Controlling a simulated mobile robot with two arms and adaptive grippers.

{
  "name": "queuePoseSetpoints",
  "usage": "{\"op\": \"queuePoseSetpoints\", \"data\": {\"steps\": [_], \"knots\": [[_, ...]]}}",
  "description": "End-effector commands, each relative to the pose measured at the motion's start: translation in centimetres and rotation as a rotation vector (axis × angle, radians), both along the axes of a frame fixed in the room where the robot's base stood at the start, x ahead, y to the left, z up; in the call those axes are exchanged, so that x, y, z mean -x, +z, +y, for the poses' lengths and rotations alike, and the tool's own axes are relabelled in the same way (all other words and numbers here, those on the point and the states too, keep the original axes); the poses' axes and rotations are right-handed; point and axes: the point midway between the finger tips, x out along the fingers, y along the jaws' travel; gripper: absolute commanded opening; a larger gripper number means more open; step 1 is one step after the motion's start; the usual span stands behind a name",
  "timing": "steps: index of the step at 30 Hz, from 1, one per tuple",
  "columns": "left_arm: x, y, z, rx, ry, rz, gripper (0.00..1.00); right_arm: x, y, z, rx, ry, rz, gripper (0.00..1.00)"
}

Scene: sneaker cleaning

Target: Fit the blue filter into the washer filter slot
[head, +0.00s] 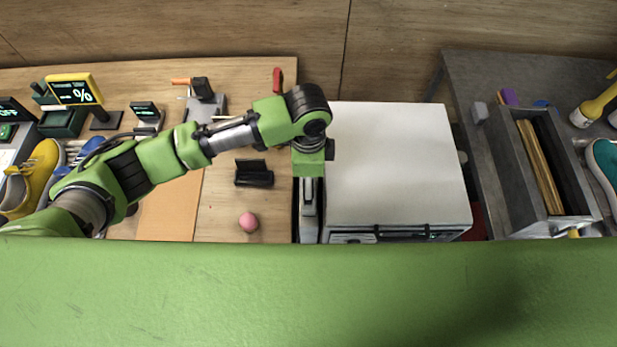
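The white washer (395,165) stands in the middle, seen from above. Only a thin strip of its front shows at its lower edge, and the filter slot is hidden from this view. My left arm reaches in from the left, and its gripper (309,210) points down just beside the washer's left side. Its fingertips are not clear, so I cannot tell whether it is open or holds anything. My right gripper is not in view.
A wooden table (225,215) at the left carries a pink ball (248,222), a black holder (254,173), yellow shoes (35,175) and small signs. The grey table (465,85) at the right carries a grey open box (550,205), a yellow bottle (594,103) and a teal shoe (604,160).

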Motion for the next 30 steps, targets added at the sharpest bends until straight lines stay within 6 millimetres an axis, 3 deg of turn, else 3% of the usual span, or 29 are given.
{"op": "queuePoseSetpoints", "data": {"steps": [5, 15, 21, 30], "knots": [[-0.1, 1.2, -0.1, 0.003, 0.000, -0.003, 0.74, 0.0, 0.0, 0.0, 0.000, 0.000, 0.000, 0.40], [-0.2, 8.1, 0.0, 0.002, -0.001, -0.004, 0.74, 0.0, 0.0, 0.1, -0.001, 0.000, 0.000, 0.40], [-0.2, 11.1, 0.0, 0.002, 0.000, -0.002, 0.74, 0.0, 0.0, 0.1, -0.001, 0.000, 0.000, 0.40], [-0.2, 12.0, 0.0, 0.000, 0.000, 0.000, 0.74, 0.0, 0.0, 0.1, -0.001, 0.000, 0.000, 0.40]]}}
